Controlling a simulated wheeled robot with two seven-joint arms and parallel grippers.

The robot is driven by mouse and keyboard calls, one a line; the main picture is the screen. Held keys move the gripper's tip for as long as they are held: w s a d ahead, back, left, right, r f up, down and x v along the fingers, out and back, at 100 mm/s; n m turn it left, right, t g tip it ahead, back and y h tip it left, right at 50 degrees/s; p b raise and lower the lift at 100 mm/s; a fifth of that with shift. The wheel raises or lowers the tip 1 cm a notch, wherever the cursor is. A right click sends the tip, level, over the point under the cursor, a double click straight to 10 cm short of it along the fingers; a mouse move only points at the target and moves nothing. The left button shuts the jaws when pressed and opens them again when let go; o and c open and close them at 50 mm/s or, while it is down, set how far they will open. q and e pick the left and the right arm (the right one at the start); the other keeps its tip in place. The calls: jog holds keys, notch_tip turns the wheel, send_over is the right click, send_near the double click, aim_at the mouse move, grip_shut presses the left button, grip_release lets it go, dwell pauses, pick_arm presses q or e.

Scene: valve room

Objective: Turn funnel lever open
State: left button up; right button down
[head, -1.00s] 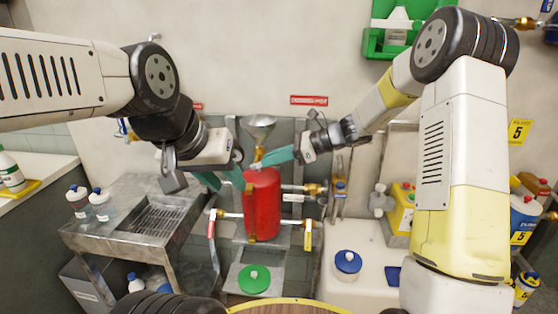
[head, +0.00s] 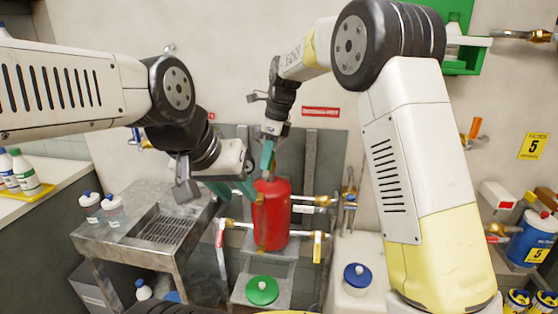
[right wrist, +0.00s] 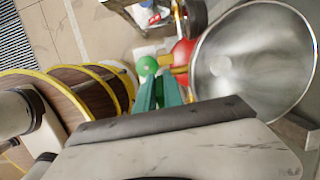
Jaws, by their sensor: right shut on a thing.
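The red tank (head: 272,215) stands upright on a metal shelf in the middle of the head view. My right gripper (head: 266,172) points down at its top; in the right wrist view its teal fingers (right wrist: 160,90) are close together, shut on the funnel lever, whose grip point is mostly hidden. A yellow-brass piece (right wrist: 180,70) shows beside the fingertips. The steel funnel (right wrist: 255,60) is large at the right of the wrist view; my right gripper hides it in the head view. My left gripper (head: 250,190) is at the tank's upper left; its fingertip gap is unclear.
Pipes with a red-handled valve (head: 220,232) and a yellow-handled valve (head: 317,245) flank the tank. A green-lidded container (head: 262,290) is below, a blue-lidded one (head: 357,277) to the right. A metal sink table (head: 120,235) stands left.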

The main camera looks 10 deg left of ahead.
jog(key=shift+a+h, duration=0.85)
jog(key=shift+h, duration=0.45)
jog(key=c, duration=1.5)
grip_release()
jog(key=shift+a, duration=0.1)
jog(key=shift+o, duration=0.2)
jog(key=shift+d, duration=0.2)
